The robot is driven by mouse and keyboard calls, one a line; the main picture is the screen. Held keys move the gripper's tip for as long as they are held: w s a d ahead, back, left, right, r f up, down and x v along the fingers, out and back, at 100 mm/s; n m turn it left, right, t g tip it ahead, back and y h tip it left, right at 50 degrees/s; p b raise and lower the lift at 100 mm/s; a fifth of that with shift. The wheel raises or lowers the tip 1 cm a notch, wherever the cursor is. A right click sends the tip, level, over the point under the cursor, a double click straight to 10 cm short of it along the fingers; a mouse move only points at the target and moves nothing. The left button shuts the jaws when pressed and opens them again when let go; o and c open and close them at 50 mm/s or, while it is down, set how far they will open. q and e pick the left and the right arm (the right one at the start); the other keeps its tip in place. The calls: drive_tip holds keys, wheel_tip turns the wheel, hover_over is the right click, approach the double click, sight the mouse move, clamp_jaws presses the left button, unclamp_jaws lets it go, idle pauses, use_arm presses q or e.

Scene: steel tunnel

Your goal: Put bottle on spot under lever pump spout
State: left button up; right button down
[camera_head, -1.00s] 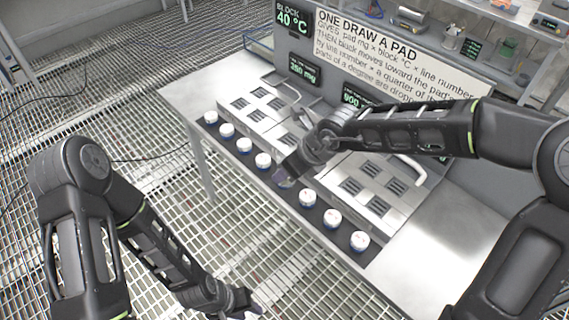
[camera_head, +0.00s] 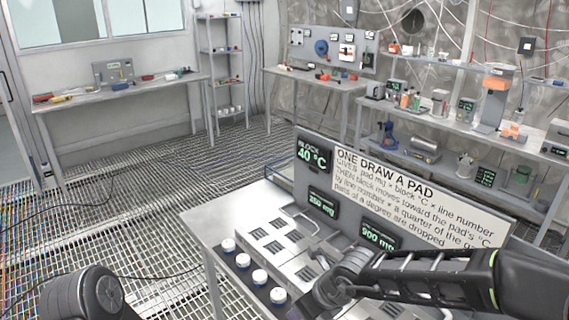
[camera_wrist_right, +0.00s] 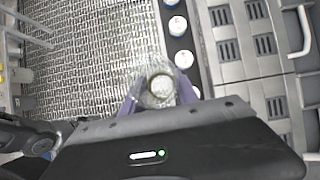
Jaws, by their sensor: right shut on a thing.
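In the right wrist view, my right gripper (camera_wrist_right: 158,100) is shut on a clear, round-topped thing seen from above. It looks like the bottle (camera_wrist_right: 160,84), held between the two purple fingers over the floor grating beside the row of white jars. In the head view my right wrist shows at the bottom middle, over the bench, but its fingers and the bottle are out of frame. My left gripper is out of view; only my left arm's elbow shows at the bottom left. I cannot make out a lever pump spout or a marked spot for certain.
The steel bench (camera_head: 236,212) carries white-lidded jars (camera_head: 260,277), slotted metal blocks (camera_head: 275,247) and a sign board (camera_head: 405,190). A shelf (camera_head: 450,125) at right holds devices, including an orange-topped post (camera_head: 494,85). Tables stand behind; the grating floor (camera_head: 150,190) at left is mostly clear.

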sight(295, 295)
drive_tip(key=r+m+h, duration=0.1)
drive_tip(key=m, duration=0.1)
drive_tip(key=a+r+m+t, duration=0.1)
drive_tip(key=w+r+m+h, duration=0.1)
drive_tip(key=m, duration=0.1)
drive_tip(key=shift+a+r+m+h, duration=0.2)
drive_tip(key=shift+a+m+h, duration=0.1)
drive_tip(key=shift+a, duration=0.05)
drive_tip(key=r+m+h, duration=0.1)
drive_tip(key=r+m, duration=0.1)
drive_tip(key=m, duration=0.1)
drive_tip(key=w+a+m+h, duration=0.1)
drive_tip(key=m, duration=0.1)
drive_tip(key=shift+r+h, duration=0.3)
drive_tip(key=shift+r, duration=0.1)
